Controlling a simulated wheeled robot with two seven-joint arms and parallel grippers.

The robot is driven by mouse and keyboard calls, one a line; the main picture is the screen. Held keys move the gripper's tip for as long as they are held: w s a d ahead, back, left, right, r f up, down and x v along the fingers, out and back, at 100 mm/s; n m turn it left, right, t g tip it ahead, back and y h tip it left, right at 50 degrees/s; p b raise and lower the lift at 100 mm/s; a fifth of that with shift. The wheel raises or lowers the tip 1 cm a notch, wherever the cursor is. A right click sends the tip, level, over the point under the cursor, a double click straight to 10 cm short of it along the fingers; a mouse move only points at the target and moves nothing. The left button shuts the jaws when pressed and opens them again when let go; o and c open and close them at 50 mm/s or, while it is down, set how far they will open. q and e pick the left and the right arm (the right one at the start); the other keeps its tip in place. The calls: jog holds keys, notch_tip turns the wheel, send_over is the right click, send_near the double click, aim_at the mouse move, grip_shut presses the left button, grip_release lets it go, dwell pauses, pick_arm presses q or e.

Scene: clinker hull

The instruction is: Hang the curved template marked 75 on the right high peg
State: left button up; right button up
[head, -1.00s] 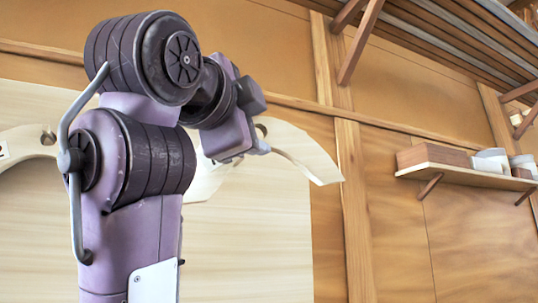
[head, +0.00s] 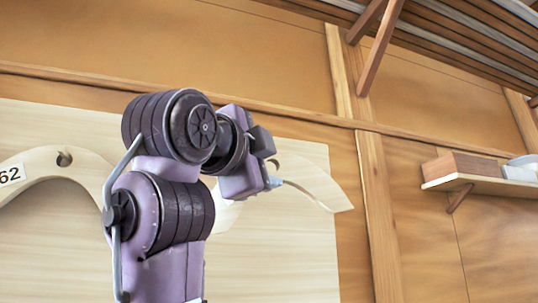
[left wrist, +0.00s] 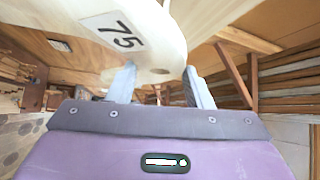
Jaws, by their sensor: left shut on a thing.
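The pale wooden curved template marked 75 (left wrist: 165,25) fills the top of the left wrist view, with its label and a hole near its lower edge. My left gripper (left wrist: 160,72) is shut on it at that edge. In the head view my left gripper (head: 274,183) is in front of the pale board, and the template's pointed end (head: 320,185) reaches out to its right. A dark round spot just above the gripper may be the right high peg or a hole. I cannot tell whether the template is on a peg. My right gripper is not in view.
A curved template marked 62 (head: 45,165) hangs on the left of the pale board (head: 270,255). A shelf (head: 480,184) with a brown box (head: 462,165) is on the wall at right. Long planks lie on a rack (head: 470,45) overhead.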

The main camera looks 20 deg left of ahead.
pick_arm(q)
jog(key=shift+w+a, duration=0.65)
jog(key=shift+w, duration=0.15)
jog(key=shift+w+a+p, duration=0.15)
jog(key=shift+w+p, duration=0.15)
jog(key=shift+w+a+f, duration=0.2)
jog(key=shift+w+a, duration=0.25)
jog(key=shift+w, duration=0.1)
jog(key=shift+w+a+f, duration=0.2)
jog(key=shift+w+a, duration=0.2)
jog(key=shift+w, duration=0.15)
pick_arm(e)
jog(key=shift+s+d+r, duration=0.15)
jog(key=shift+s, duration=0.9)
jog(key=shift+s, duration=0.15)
